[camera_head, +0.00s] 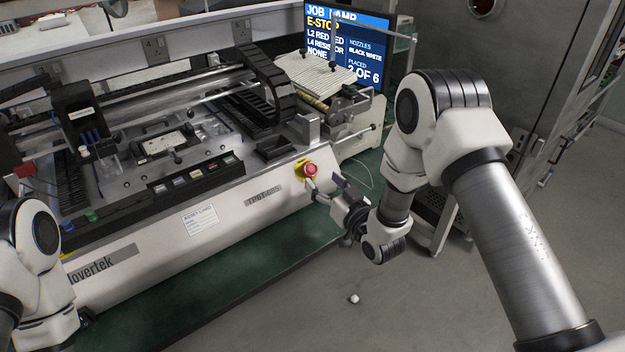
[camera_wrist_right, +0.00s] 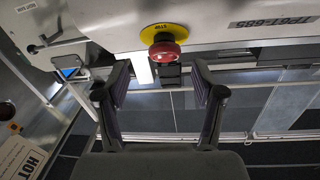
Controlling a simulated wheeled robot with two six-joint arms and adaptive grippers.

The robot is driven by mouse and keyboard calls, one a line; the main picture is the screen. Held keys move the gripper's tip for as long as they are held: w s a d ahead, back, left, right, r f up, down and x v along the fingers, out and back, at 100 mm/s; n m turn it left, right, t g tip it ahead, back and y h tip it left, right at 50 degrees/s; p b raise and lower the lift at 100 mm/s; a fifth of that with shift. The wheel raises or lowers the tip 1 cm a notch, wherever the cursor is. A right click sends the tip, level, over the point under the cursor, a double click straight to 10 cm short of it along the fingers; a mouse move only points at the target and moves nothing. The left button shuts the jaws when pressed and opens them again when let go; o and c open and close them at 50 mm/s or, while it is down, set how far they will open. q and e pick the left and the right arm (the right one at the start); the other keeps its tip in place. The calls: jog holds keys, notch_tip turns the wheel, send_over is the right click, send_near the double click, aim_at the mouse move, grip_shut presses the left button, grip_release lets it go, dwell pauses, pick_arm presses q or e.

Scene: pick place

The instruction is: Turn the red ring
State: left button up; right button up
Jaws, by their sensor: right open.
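A red knob (camera_head: 310,169) with a yellow collar sits on the front face of the pale machine (camera_head: 160,225), at its right end. It is the only red ring-like part I can pick out on that face. In the right wrist view the red knob (camera_wrist_right: 164,50) is near the top, centred between my fingers, with the yellow collar (camera_wrist_right: 164,32) behind it. My right gripper (camera_head: 322,188) is open and empty, just below and in front of the knob; its fingertips (camera_wrist_right: 160,68) do not appear to touch it. My left arm shows at the lower left; its gripper is out of view.
A blue screen (camera_head: 347,45) reading E-STOP stands behind the machine. A grey cabinet (camera_head: 530,65) is at the right. A small white object (camera_head: 353,299) lies on the grey floor. The space in front of the knob is clear except for my right arm.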

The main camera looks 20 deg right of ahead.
aim_at(312, 172)
jog(key=x, duration=0.4)
jog(key=shift+w+a+r, duration=0.1)
jog(key=shift+a+r, duration=0.1)
jog(key=shift+a, duration=0.25)
jog(key=shift+w+d+f, duration=0.15)
jog(key=shift+w+f, duration=0.05)
jog(key=shift+w, duration=0.2)
jog(key=shift+s+r, duration=0.15)
jog(key=shift+c, duration=1.3)
jog(key=c, duration=0.9)
jog(key=shift+m+h, duration=0.3)
jog(key=shift+m, duration=0.3)
